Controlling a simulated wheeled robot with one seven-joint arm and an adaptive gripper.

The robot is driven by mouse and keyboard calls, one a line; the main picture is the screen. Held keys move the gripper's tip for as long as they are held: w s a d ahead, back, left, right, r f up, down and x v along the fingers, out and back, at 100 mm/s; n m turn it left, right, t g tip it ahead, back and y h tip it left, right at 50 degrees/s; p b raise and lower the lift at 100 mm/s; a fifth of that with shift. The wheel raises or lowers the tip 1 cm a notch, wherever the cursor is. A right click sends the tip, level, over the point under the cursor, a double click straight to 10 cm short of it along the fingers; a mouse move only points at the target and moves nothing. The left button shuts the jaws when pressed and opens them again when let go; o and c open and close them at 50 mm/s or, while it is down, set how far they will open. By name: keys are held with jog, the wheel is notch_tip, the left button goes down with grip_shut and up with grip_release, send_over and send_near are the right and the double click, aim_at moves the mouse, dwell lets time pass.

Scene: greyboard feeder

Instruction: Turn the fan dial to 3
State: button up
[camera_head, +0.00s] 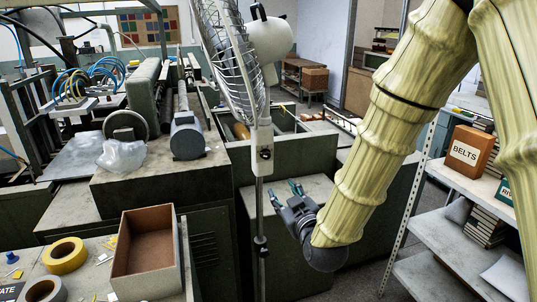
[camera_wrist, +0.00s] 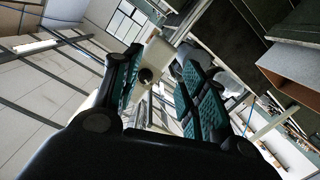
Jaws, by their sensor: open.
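The standing fan (camera_head: 232,65) has a wire cage, a pale motor housing and a thin grey pole. Its light control box (camera_head: 262,148) sits on the pole below the cage, with a small dark dial (camera_head: 265,155) on its face. The number the dial points to is too small to read. My gripper (camera_head: 285,191) is open and empty, to the right of the pole and below the control box. In the wrist view, a pale part (camera_wrist: 157,55) with a dark round knob (camera_wrist: 146,76) shows between the teal finger pads, apart from them; it looks like the control box and dial.
Green machinery (camera_head: 185,140) stands behind and left of the fan. A bench at the front left holds an open brown box (camera_head: 150,245) and tape rolls (camera_head: 65,256). A shelf rack (camera_head: 450,265) with a BELTS box (camera_head: 470,150) is at the right.

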jog(key=t, duration=0.1)
send_near(267, 157)
jog(key=s, duration=0.2)
jog(key=shift+n+y, duration=0.3)
jog(key=p+x, duration=0.1)
jog(key=x, duration=0.2)
jog(key=p+x, duration=0.2)
jog(key=x, duration=0.2)
jog(key=d+p+x, duration=0.1)
jog(key=p+x, duration=0.1)
jog(key=x, duration=0.2)
jog(key=shift+w, duration=0.1)
grip_shut()
